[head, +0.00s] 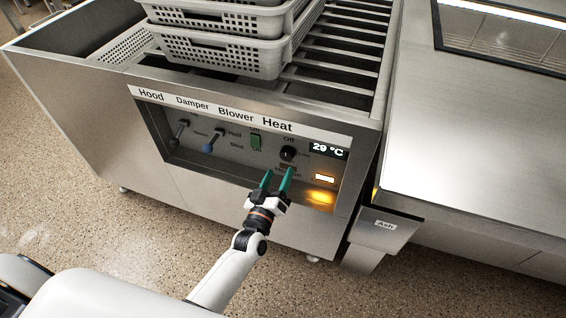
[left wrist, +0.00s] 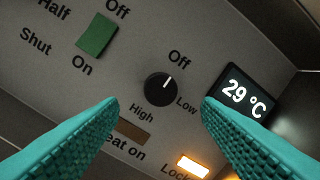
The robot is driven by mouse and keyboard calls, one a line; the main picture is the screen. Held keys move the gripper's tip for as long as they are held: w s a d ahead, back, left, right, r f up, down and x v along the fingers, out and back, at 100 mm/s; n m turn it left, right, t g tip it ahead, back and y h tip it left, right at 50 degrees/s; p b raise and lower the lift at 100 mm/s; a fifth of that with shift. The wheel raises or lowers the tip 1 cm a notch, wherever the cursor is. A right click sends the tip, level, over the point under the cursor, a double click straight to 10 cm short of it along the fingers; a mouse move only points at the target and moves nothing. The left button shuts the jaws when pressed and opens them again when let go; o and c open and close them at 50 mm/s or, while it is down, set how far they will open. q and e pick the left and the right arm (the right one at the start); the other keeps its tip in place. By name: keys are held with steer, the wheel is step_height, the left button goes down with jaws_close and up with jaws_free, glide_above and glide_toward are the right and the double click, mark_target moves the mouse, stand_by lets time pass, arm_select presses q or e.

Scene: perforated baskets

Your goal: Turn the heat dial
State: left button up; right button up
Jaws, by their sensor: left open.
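The heat dial (head: 288,153) is a small black round knob on the control panel under the label "Heat". In the left wrist view the dial (left wrist: 160,89) has a white mark pointing up toward "Off", with "Low" and "High" printed around it. My left gripper (head: 278,174) has teal fingers and is in front of the panel, just below the dial. Its fingers are apart, and in the left wrist view the gripper (left wrist: 162,108) has one finger on each side below the dial, with nothing between them. The right gripper does not show.
A display (head: 328,150) reads 29 °C, and a lit orange lock lamp (head: 324,179) glows below it. A green blower switch (head: 255,141) and damper and hood levers are left of the dial. Grey perforated baskets (head: 222,50) stand on the slatted top. An "Ash" drawer (head: 385,225) is at right.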

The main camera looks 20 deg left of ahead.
arm_select(q)
steer(key=s, duration=0.6)
steer(key=shift+f, duration=0.3)
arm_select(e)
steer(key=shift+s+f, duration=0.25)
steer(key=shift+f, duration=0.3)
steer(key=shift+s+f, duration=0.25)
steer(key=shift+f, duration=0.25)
arm_select(q)
steer(key=shift+a+f, duration=0.1)
